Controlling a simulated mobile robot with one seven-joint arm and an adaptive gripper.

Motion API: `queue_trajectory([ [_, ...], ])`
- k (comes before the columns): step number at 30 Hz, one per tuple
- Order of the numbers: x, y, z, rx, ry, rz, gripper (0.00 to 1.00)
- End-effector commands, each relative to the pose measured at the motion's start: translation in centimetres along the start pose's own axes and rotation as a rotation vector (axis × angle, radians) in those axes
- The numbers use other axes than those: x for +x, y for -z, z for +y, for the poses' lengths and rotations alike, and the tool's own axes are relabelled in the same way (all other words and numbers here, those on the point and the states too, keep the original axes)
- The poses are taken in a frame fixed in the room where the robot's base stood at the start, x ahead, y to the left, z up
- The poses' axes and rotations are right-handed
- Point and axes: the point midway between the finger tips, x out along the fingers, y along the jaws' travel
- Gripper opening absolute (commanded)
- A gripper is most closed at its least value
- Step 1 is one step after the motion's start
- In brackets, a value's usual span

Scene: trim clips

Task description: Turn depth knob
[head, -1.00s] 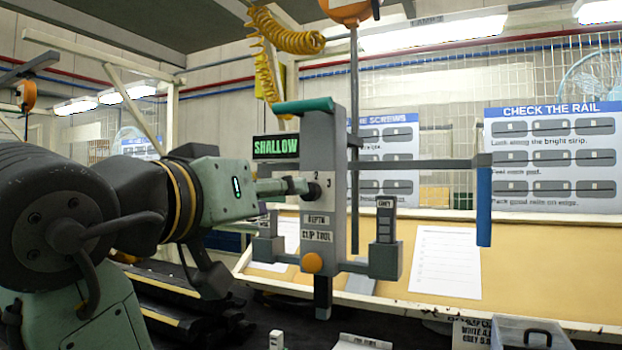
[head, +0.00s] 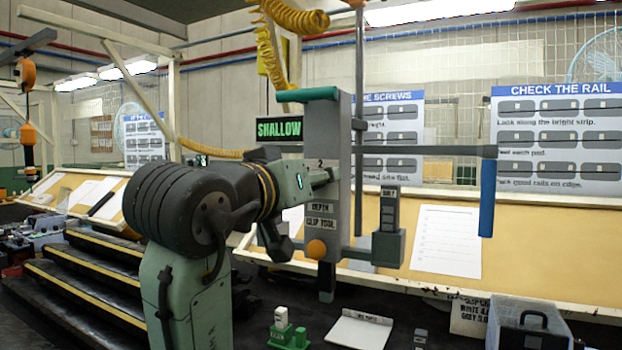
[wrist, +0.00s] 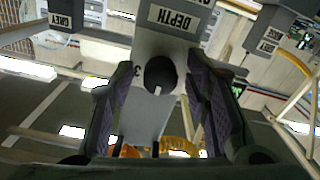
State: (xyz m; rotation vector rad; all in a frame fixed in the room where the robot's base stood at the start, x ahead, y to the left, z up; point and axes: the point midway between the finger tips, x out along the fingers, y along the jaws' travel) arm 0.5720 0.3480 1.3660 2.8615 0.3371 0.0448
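The grey clip tool (head: 321,262) hangs upright, with a teal top bar, an orange button and a DEPTH label (head: 321,208). Its display (head: 279,129) reads SHALLOW. My gripper (head: 328,177) is at the tool's front face, just above the DEPTH label, and hides the knob in the head view. In the wrist view, the round dark depth knob (wrist: 160,74) has a light pointer mark and sits between the two fingers of my gripper (wrist: 160,80). The fingers are open, with a visible gap on each side of the knob. A digit 3 shows beside the left finger.
Side arms of the tool carry a blue handle (head: 487,199) and a GREY-labelled block (head: 389,226). A green item (head: 288,337) and a grey box (head: 527,325) are on the dark bench below. A yellow coiled hose (head: 285,35) hangs above.

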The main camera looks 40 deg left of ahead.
Motion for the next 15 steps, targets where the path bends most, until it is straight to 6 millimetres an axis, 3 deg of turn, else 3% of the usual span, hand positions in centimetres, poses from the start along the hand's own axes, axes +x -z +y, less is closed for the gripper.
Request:
queue_trajectory([
  [15, -0.04, 0.02, 0.0, 0.0, 0.0, 0.0, 0.07],
])
